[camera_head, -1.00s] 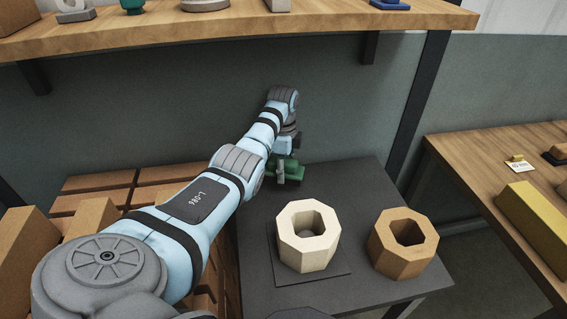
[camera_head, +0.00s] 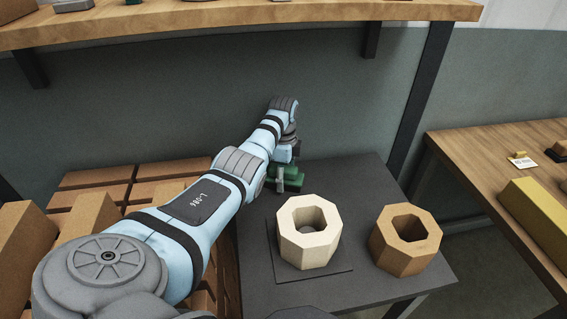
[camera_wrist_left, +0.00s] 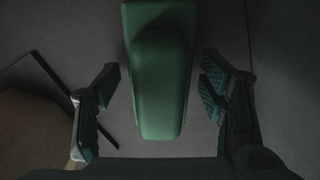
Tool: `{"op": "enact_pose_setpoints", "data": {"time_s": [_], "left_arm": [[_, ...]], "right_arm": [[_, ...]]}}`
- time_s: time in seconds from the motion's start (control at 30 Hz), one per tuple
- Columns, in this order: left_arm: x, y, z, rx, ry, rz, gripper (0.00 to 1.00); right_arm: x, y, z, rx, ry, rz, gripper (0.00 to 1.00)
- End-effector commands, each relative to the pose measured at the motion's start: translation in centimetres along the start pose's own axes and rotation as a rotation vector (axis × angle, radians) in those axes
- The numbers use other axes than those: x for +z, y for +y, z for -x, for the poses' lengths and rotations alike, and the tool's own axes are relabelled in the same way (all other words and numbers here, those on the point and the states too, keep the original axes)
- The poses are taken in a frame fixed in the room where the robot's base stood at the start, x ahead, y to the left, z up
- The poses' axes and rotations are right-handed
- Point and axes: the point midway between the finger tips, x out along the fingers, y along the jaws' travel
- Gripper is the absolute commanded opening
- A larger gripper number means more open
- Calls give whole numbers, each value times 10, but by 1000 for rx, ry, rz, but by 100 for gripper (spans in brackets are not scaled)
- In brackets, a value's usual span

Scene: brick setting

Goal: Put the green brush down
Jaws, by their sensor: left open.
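The green brush (camera_head: 290,180) is at the back left of the dark table (camera_head: 375,180), partly hidden by my left arm and gripper. In the left wrist view the brush (camera_wrist_left: 162,85) points lengthwise between the fingers, over a dark grey surface. My left gripper (camera_wrist_left: 160,78) is open, with one finger on each side of the brush and a visible gap on both sides. In the head view my left gripper (camera_head: 285,172) is low over the table at the brush, its fingertips hard to make out. My right gripper is not in view.
A cream octagonal ring block (camera_head: 308,250) stands on a thin dark mat (camera_head: 290,277), in front of the brush. A tan octagonal block (camera_head: 405,258) stands to its right. Bricks (camera_head: 85,200) are stacked left. A wooden shelf (camera_head: 250,14) hangs above. Another table (camera_head: 480,165) is at right.

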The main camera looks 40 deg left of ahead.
Motion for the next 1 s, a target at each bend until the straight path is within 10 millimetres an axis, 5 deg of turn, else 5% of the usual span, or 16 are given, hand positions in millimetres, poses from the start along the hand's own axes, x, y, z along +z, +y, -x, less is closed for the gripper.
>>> {"op": "enact_pose_setpoints", "data": {"time_s": [0.17, 0.5, 1.0], "left_arm": [[0, -1, 27, -3, 0, 0, 64], [0, -1, 113, -3, 1, 1, 64], [0, 0, 123, 0, 0, 0, 64]], "right_arm": [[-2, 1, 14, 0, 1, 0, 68], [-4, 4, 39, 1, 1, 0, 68], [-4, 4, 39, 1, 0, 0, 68]]}}
